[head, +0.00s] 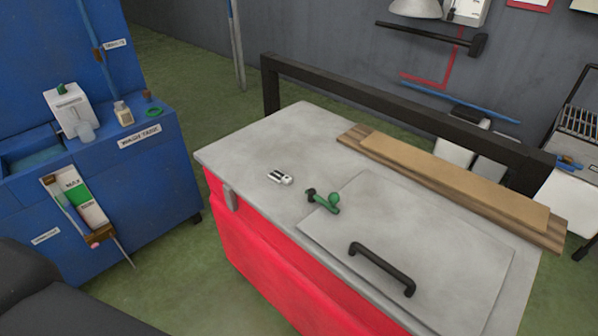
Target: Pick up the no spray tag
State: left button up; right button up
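I cannot read the words "no spray" on anything in the head view. A small white piece with dark markings (280,177) lies on the grey top of the red chest (255,150), left of a green fitting with a black end (323,201). I cannot tell if this white piece is the tag. Neither of my grippers is in view.
A black handle (382,268) stands up from the chest's lid. Wooden boards (450,185) lie along its back edge beside a black rail (400,115). A white bottle (123,113) and a green ring (153,112) are on the blue station. Green floor separates station and chest.

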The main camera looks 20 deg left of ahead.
aim_at(279, 177)
jog(key=i+j+z, duration=0.1)
jog(key=j+z, duration=0.2)
jog(key=j, duration=0.4)
jog(key=j+z, duration=0.25)
jog(key=j, duration=0.45)
